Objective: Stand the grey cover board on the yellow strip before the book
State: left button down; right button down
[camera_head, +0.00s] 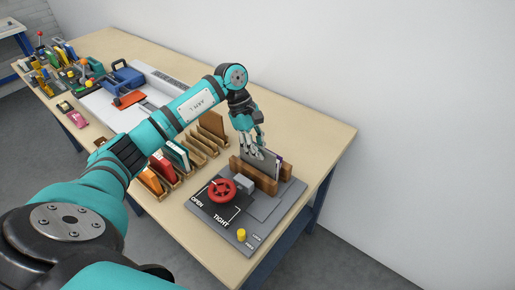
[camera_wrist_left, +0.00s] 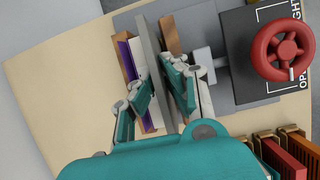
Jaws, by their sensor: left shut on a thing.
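My left gripper (camera_head: 256,152) is shut on the grey cover board (camera_wrist_left: 150,45), just above the wooden jaws of the press (camera_head: 254,178). In the left wrist view the fingers (camera_wrist_left: 162,92) lie on both sides of the board, which stands on edge between the jaws. The book (camera_wrist_left: 124,55), with purple cover and white pages, stands beside the board, close against it or nearly so. The yellow strip is not visible, and the board's lower edge is hidden. My right gripper is not in view.
The press base has a red handwheel (camera_head: 221,191) marked OPEN and TIGHT and a yellow button (camera_head: 241,235). Wooden racks (camera_head: 203,146) with boards and books stand left of it. Tools crowd the table's far left. The table's right end is clear.

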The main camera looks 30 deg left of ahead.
pick_arm(q)
jog(key=shift+f, duration=0.3)
jog(key=c, duration=1.7)
grip_release()
jog(key=shift+r, duration=0.1)
jog(key=shift+p+v, duration=1.8)
jog(key=shift+v, duration=3.7)
